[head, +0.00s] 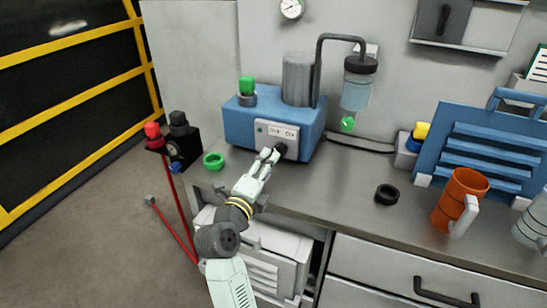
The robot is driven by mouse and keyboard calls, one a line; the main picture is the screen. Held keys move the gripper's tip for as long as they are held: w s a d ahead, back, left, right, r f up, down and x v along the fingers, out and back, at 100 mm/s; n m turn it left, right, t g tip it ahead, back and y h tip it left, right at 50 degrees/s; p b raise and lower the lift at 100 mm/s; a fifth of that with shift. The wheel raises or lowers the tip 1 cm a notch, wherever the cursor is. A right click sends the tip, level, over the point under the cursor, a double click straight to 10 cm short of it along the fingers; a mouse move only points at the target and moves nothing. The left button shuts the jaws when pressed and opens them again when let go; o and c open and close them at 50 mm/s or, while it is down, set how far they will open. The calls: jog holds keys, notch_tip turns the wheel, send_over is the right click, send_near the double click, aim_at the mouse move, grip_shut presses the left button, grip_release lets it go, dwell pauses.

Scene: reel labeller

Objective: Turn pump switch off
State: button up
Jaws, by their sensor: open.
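The pump (240,121) is a blue box on the bench with a grey cylinder and a green-capped knob on top. Its front has a pale switch panel (276,131) with small lettering that is too small to read well. A dark round switch knob (281,149) sits at the panel's lower right, partly hidden by my gripper. My gripper (272,155) is open, with its fingertips right at the knob. I cannot tell whether they touch it, or which way the switch is set.
A green ring (213,160) lies left of my gripper, and a black ring (387,194) lies to the right. An orange mug (458,196) and a blue louvred panel (490,150) stand further right. A clear jar (357,90) hangs beside the pump. The bench between is clear.

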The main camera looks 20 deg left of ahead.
jog(key=s, duration=0.5)
jog(key=shift+s+a, duration=0.1)
